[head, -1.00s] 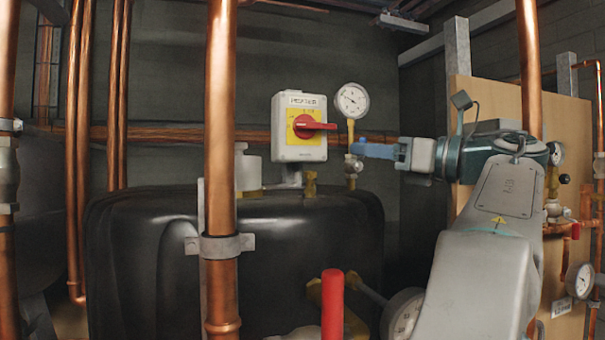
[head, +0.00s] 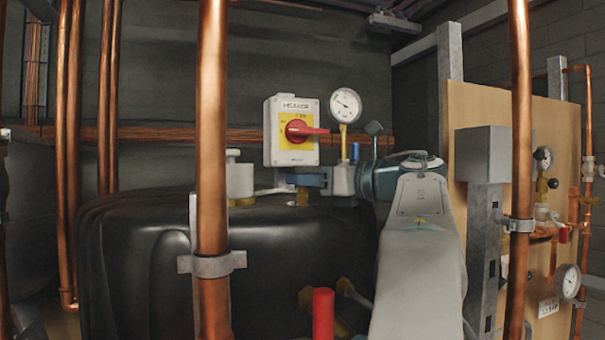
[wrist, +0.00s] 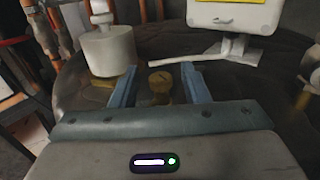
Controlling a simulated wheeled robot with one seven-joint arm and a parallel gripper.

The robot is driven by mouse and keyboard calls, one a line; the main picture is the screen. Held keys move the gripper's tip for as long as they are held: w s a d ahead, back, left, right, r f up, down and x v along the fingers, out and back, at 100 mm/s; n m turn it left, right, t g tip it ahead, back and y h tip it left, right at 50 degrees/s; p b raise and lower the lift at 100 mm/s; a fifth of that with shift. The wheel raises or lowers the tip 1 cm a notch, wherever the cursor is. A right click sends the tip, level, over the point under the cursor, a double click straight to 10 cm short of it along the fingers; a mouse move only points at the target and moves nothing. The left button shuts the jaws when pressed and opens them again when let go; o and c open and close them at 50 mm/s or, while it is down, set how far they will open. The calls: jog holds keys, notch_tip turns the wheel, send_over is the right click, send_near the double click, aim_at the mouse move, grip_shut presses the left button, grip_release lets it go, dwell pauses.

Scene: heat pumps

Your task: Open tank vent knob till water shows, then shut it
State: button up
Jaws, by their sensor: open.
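The brass vent knob (wrist: 160,84) sits on top of the black tank (head: 300,260). In the wrist view it stands between the two blue fingers of my gripper (wrist: 158,73), with a visible gap on either side. In the head view my gripper (head: 292,180) points left, low over the tank top below the red switch. A little brass (head: 302,198) shows under the fingers there; the rest is hidden. My gripper is open and holds nothing. I see no water at the knob.
A white cylinder (wrist: 107,50) stands left of the knob. A switch box with a red handle (head: 291,131) and a pressure gauge (head: 345,104) are behind. A copper pipe (head: 212,150) and a red handle (head: 323,314) stand in front of the tank.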

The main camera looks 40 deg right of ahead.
jog(key=shift+w+a, duration=0.25)
jog(key=shift+w, duration=0.35)
grip_shut()
